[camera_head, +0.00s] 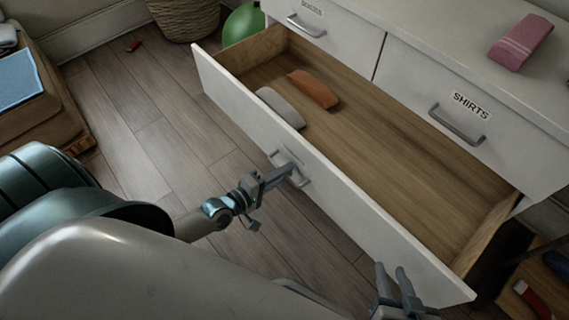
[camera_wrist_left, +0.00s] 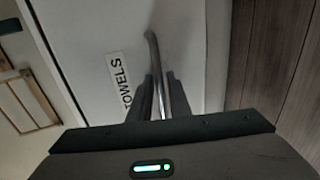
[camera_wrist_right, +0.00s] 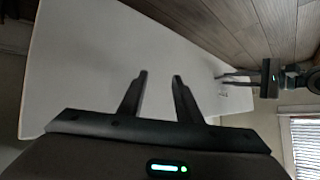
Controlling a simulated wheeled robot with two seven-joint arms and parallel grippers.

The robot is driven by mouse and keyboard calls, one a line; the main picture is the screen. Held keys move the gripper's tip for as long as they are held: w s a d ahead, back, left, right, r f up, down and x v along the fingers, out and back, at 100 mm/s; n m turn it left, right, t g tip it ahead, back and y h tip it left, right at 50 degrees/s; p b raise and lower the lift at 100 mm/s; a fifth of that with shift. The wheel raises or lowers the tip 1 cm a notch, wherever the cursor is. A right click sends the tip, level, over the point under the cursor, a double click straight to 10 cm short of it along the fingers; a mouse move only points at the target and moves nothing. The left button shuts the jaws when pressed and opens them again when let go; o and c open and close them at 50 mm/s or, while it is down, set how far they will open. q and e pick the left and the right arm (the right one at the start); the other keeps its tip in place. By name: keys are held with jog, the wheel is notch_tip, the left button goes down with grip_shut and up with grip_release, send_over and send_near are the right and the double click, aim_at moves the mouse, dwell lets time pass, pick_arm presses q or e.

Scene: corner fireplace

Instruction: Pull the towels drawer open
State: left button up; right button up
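The towels drawer (camera_head: 320,190) is pulled far out, its wooden interior (camera_head: 400,140) in plain sight. Its white front also shows in the left wrist view (camera_wrist_left: 95,40), with the TOWELS label (camera_wrist_left: 119,80). My left gripper (camera_head: 285,174) is at the metal drawer handle (camera_head: 300,178). In the left wrist view, the left fingers (camera_wrist_left: 158,95) lie close on both sides of the handle bar (camera_wrist_left: 152,50). My right gripper (camera_head: 395,275) is open and empty near the right end of the drawer front. Its spread fingers (camera_wrist_right: 158,90) show in the right wrist view.
A grey item (camera_head: 279,107) and an orange-brown item (camera_head: 313,88) lie inside the drawer. Above are closed drawers, one labelled SHIRTS (camera_head: 470,104). A folded pink cloth (camera_head: 521,42) lies on the dresser top. A basket (camera_head: 185,15) and green ball (camera_head: 243,24) stand behind. Floor in front is mostly clear.

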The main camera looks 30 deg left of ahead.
dwell(0.5)
